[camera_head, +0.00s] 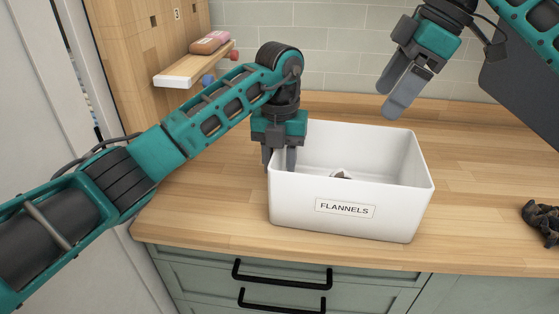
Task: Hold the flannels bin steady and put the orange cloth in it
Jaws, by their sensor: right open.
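The flannels bin (392,215) is a white open box with a "FLANNELS" label, upright on the counter. A small pale grey item (341,174) lies inside it, mostly hidden by the front wall. My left gripper (279,162) points down at the bin's left wall, one finger outside and one inside. I cannot tell whether it is closed on the wall. My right gripper (396,94) is open and empty, above and behind the bin's right rear corner. I see no orange cloth in this view.
A dark crumpled item (541,221) lies on the wooden counter (480,180) at the right edge. A wooden shelf (193,69) with a pinkish-brown item (210,42) is on the left side wall.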

